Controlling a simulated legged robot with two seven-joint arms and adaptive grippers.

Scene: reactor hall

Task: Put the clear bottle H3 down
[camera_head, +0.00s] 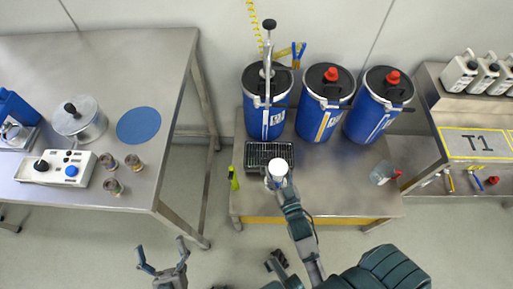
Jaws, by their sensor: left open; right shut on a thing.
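The clear bottle H3 seems to be the thing with the round white top (278,167) in my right gripper (277,181). Its label is not readable, and its body is mostly hidden under the top and by the gripper. My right gripper is shut on it, over the front left part of the middle steel table (335,190). It overlaps the front edge of a black slotted tray (262,150); I cannot tell whether it touches anything below. My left gripper (162,256) is open and empty, over the floor in front of the left table.
Blue drums (262,115) stand along the back of the middle table, one with a pump. A clear container (383,173) with a red part is at its right. The left table (150,75) holds a pot and instruments. The table between tray and clear container is bare.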

